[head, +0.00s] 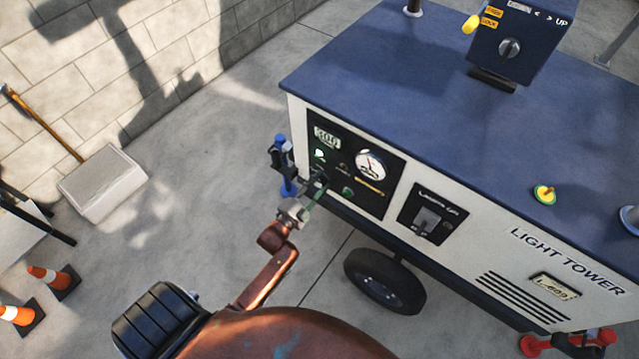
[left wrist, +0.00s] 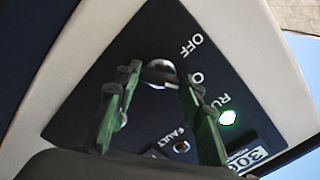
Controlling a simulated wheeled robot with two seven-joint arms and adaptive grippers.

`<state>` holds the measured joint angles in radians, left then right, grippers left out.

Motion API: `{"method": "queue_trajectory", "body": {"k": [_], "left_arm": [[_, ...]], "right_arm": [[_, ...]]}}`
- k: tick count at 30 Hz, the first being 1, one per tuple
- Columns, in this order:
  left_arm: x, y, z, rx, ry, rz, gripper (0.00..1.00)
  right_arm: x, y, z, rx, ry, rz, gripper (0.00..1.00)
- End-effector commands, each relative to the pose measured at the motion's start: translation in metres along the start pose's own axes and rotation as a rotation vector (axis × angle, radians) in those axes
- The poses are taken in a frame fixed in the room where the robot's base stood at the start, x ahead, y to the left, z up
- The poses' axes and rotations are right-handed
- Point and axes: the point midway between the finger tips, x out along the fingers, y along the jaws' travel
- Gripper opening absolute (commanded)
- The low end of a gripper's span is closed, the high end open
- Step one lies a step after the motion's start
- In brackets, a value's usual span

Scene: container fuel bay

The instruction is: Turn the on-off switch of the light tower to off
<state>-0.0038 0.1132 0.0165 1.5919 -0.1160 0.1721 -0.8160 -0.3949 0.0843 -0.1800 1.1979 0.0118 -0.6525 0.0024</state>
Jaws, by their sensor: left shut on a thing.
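The light tower (head: 400,70) is a white box with a dark blue top. Its black control panel (head: 395,168) is on the near side, at the left end. In the left wrist view the on-off switch (left wrist: 160,72) is a round silvery knob, partly hidden by my fingers, beside OFF and RUN lettering. A green lamp (left wrist: 228,117) glows by RUN. My left gripper (head: 318,184) is at the panel's lower left; its green fingers also show in the left wrist view (left wrist: 157,88), shut on the switch. The knob's pointing direction is unclear. My right gripper is out of view.
A gauge (head: 370,164) and a second switch plate (head: 430,215) are to the right of my gripper. A blue-topped post (head: 281,150) stands close on its left.

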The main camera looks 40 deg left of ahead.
Motion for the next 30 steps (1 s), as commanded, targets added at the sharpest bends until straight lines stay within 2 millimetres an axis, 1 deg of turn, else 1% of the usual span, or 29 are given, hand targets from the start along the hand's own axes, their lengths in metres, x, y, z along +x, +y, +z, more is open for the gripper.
{"method": "queue_trajectory", "body": {"k": [4,6,11,18,25,30], "left_arm": [[0.000,0.000,0.000,-0.025,-0.001,0.001,0.12],[0.000,-0.001,-0.001,-0.049,-0.001,0.001,0.12],[0.000,-0.002,-0.002,-0.137,0.000,0.001,0.12],[0.000,-0.003,-0.002,-0.343,0.000,0.000,0.12],[0.000,-0.003,-0.001,-0.562,-0.001,0.001,0.12],[0.000,-0.002,-0.001,-0.717,0.000,0.000,0.12]], "right_arm": [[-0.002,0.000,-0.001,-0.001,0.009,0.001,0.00],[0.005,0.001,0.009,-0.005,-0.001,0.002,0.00],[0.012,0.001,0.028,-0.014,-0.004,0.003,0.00],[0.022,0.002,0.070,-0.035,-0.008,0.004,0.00],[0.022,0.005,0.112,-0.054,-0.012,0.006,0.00],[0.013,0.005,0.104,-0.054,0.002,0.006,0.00]]}}
